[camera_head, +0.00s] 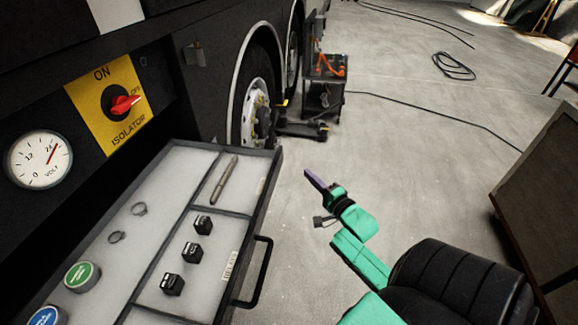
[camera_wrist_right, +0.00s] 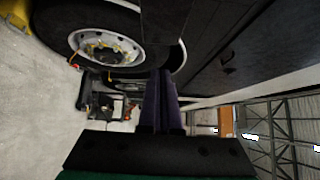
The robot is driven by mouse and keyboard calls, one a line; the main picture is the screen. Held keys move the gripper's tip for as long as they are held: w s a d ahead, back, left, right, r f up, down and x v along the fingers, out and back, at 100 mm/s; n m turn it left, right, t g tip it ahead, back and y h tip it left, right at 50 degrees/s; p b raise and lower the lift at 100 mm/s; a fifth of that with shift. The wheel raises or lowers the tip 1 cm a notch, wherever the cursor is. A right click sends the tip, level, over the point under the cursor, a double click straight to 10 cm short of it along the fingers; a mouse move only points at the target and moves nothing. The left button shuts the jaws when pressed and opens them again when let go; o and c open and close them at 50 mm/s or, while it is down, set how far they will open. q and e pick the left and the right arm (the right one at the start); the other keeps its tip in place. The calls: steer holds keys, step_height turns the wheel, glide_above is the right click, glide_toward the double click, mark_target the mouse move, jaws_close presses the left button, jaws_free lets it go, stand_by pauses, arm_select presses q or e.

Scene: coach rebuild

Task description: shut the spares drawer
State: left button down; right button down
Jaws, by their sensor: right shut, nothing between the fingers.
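The spares drawer (camera_head: 178,146) stands open below the isolator panel in the head view. My left gripper is not in view.
The isolator switch (camera_head: 122,104) and volt gauge (camera_head: 39,159) are on the panel behind the drawer. A coach wheel (camera_head: 256,100) and a tool trolley (camera_head: 325,85) stand beyond. A dark board (camera_head: 545,190) stands at the right. Clear floor lies between, with cables farther off.

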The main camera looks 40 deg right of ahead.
mark_target(282, 159)
steer(key=w, duration=0.2)
steer(key=w+a, duration=0.1)
steer(key=w, duration=0.2)
steer(key=w+p, duration=0.1)
steer(key=w, duration=0.1)
steer(key=shift+w+a, duration=0.25)
steer(key=shift+w, duration=0.05)
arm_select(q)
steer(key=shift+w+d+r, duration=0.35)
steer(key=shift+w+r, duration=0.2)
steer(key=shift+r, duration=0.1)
arm_select(e)
steer(key=shift+w+a+f, duration=0.15)
steer(key=shift+w+a, duration=0.1)
steer(key=shift+w, duration=0.05)
